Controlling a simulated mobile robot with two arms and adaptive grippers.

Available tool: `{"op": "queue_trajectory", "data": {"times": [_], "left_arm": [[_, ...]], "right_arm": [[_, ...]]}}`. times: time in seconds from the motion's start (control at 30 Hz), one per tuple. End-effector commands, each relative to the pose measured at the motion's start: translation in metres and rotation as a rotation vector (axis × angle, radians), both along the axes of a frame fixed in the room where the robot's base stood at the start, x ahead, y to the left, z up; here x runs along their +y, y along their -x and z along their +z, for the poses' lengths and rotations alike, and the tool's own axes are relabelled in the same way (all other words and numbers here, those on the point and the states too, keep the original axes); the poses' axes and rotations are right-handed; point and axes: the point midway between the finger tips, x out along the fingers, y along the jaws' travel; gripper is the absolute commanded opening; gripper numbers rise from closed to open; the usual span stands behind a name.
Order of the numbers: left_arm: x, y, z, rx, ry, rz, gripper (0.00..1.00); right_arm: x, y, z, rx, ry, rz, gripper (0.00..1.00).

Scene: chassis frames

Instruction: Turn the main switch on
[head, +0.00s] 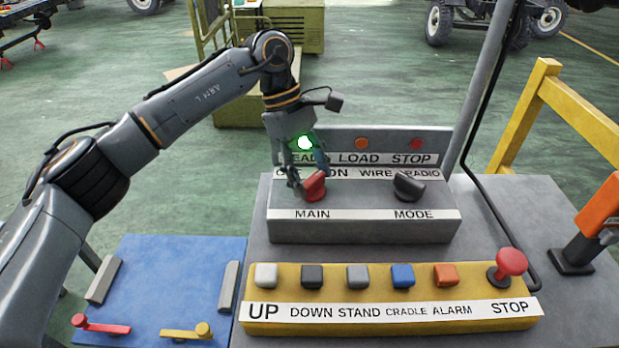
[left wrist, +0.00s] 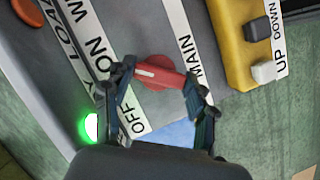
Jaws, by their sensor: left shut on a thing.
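The main switch (head: 316,188) is a red knob above the MAIN label on the grey switch box; it also shows in the left wrist view (left wrist: 165,76). Its white mark points toward the OFF/ON strip (left wrist: 128,95), apparently between the two words; the exact position is hard to tell. My left gripper (head: 307,186) is shut on the knob, with one finger on each side in the left wrist view (left wrist: 158,90). The fingers hide part of the strip in the head view. My right gripper is not in view.
The green lamp (head: 305,143) glows behind the fingers. A black MODE knob (head: 409,187) stands to the right. In front lies a yellow panel (head: 390,325) with several buttons and a red STOP mushroom (head: 511,262). A grey post (head: 487,85) rises at the right.

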Motion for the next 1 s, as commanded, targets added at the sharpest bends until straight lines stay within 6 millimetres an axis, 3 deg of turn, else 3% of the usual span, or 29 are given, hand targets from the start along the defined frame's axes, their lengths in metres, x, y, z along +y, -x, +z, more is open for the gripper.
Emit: {"op": "queue_trajectory", "data": {"times": [0.3, 0.83, 0.87, 0.93, 1.0], "left_arm": [[-0.0005, -0.001, 0.0001, -0.002, -0.001, -0.115, 0.25], [-0.0006, -0.0011, 0.0006, -0.004, 0.001, -0.138, 0.25], [-0.0005, -0.001, 0.0006, -0.004, 0.001, -0.138, 0.6], [-0.0005, -0.001, 0.0006, -0.004, 0.001, -0.138, 0.75], [-0.0006, -0.001, 0.0004, -0.003, 0.0, -0.138, 0.79]], "right_arm": [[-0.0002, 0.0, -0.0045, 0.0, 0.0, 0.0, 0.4], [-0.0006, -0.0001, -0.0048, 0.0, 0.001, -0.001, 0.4], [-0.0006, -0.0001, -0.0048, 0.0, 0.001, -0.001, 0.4], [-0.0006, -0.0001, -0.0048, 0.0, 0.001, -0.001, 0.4], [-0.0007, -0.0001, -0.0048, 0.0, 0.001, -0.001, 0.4]]}}
